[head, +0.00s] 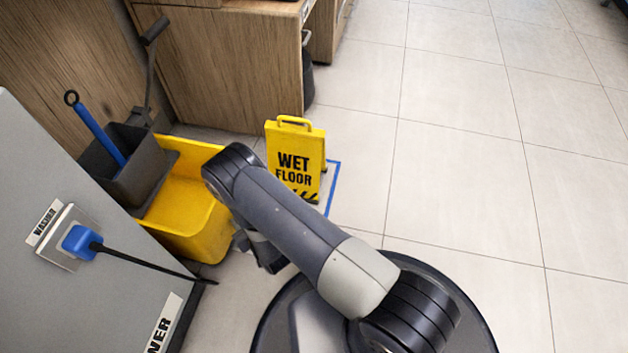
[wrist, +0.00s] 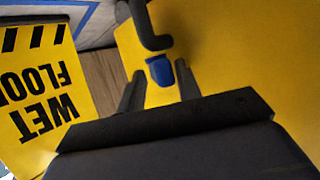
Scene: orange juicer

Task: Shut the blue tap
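The blue tap (wrist: 160,71) shows in the wrist view, low on the yellow bucket (wrist: 225,50), under a dark bent piece. The yellow bucket also stands at left in the head view (head: 188,205), where the tap is hidden. My gripper (wrist: 159,84) is open, its two dark fingers apart. The tap appears between or just beyond the fingertips. I cannot tell whether either finger touches the tap. In the head view my arm hides most of the gripper beside the bucket.
A yellow wet floor sign (head: 294,160) stands close beside my arm and also at left in the wrist view (wrist: 38,100). A grey cabinet (head: 60,300) with a blue plug (head: 80,241) and black cable is at left. Open tiled floor lies right.

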